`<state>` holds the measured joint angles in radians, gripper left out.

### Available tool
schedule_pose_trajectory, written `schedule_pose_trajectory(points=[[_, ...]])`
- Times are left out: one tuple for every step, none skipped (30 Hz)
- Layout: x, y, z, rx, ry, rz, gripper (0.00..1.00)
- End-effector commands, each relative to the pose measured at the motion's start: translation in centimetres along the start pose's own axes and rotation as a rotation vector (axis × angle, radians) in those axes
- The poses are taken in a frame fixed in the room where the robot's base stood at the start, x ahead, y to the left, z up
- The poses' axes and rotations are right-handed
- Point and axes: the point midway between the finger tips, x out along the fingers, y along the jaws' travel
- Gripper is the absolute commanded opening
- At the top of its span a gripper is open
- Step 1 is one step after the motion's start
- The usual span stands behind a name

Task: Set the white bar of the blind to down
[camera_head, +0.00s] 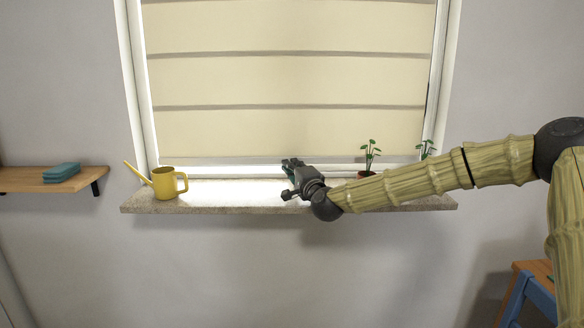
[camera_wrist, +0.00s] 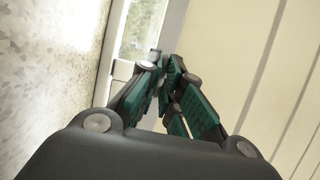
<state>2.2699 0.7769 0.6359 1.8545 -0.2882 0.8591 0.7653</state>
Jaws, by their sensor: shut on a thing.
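The cream blind (camera_head: 290,80) hangs over the window and covers nearly all of it, with its lower edge just above the sill. The white bar (camera_head: 225,161) runs along that lower edge; in the wrist view it shows as a pale strip (camera_wrist: 176,28) between the glass and the blind's cloth. My gripper (camera_head: 291,164) is at the middle of the lower edge, just above the sill. In the wrist view its green-padded fingers (camera_wrist: 166,68) are drawn together on the bar. The fingers hide the gripped part.
The stone sill (camera_head: 235,196) lies close below my gripper. A yellow watering can (camera_head: 167,184) stands at its left end. Potted plants (camera_head: 370,155) stand at the right, partly behind my arm. A wooden shelf (camera_head: 25,181) with teal cloths (camera_head: 62,172) is at far left.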

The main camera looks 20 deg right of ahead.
Motion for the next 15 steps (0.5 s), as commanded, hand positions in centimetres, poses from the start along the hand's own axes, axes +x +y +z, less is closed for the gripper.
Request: schedule_pose_trajectory(points=[[-0.01, 0.04, -0.02, -0.002, 0.0, 0.0, 0.0], [-0.01, 0.04, -0.03, -0.002, 0.0, 0.0, 0.0], [-0.01, 0.04, -0.03, -0.002, 0.0, 0.0, 0.0], [-0.01, 0.03, -0.03, -0.002, 0.0, 0.0, 0.0], [-0.01, 0.03, -0.02, -0.002, 0.0, 0.0, 0.0], [-0.01, 0.03, -0.03, -0.002, 0.0, 0.0, 0.0], [-0.01, 0.03, -0.03, -0.002, 0.0, 0.0, 0.11], [-0.01, 0.03, -0.02, -0.002, 0.0, 0.0, 0.17], [-0.01, 0.02, -0.02, -0.002, 0.0, 0.0, 0.24], [-0.01, 0.02, -0.02, -0.001, 0.0, 0.0, 0.28], [-0.01, 0.02, -0.03, -0.001, 0.0, 0.0, 0.28], [0.0, 0.02, -0.03, -0.001, 0.0, 0.0, 0.28], [0.0, 0.02, -0.02, -0.001, 0.0, 0.0, 0.28], [0.0, 0.02, -0.03, -0.001, 0.0, 0.0, 0.28], [0.0, 0.02, -0.02, -0.001, 0.0, 0.0, 0.28]])
